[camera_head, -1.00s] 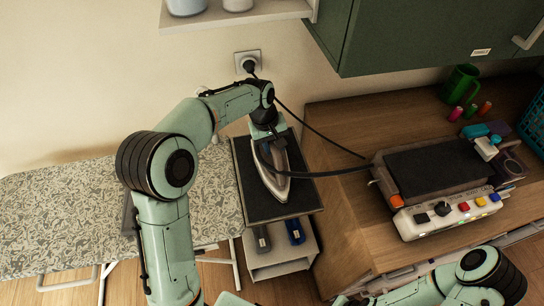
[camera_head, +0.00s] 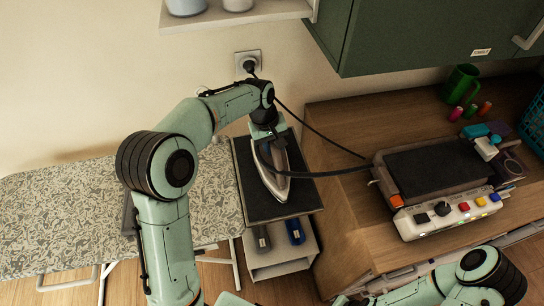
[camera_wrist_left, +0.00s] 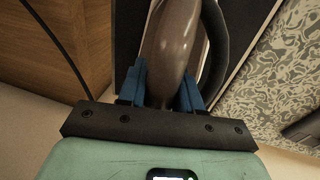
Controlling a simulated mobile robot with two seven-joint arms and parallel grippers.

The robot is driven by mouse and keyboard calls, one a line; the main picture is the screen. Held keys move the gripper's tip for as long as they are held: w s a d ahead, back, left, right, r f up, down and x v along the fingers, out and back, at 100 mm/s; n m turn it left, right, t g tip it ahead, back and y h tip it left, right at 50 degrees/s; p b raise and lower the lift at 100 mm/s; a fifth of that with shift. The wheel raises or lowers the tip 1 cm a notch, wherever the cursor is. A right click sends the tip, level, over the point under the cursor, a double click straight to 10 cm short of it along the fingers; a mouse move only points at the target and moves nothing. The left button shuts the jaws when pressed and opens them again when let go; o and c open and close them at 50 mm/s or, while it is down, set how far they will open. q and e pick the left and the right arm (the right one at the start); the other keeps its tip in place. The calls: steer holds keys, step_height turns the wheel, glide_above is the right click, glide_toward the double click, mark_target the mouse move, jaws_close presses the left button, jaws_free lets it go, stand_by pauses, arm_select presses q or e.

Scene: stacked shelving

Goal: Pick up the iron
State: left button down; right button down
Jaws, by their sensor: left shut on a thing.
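The iron (camera_head: 272,181) has a silver-grey soleplate edge and a dark body. It sits on the dark top of a small shelf unit (camera_head: 286,203) between the ironing board and the wooden counter. My left gripper (camera_head: 267,135) reaches down to the iron's rear end, and my wrist hides part of it. In the left wrist view the blue fingers of my left gripper (camera_wrist_left: 162,90) are shut on either side of the iron's brown-grey handle (camera_wrist_left: 175,45). The iron's underside contact with the top is hard to judge. My right gripper is out of view.
A patterned ironing board (camera_head: 70,205) stands at left. A black cord (camera_head: 325,173) crosses toward the iron. A green cabinet (camera_head: 420,35) hangs above.

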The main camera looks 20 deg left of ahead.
arm_select(q)
steer(key=shift+r, duration=0.1)
steer(key=shift+w+r, duration=0.1)
stand_by(0.4)
steer(key=shift+r, duration=0.1)
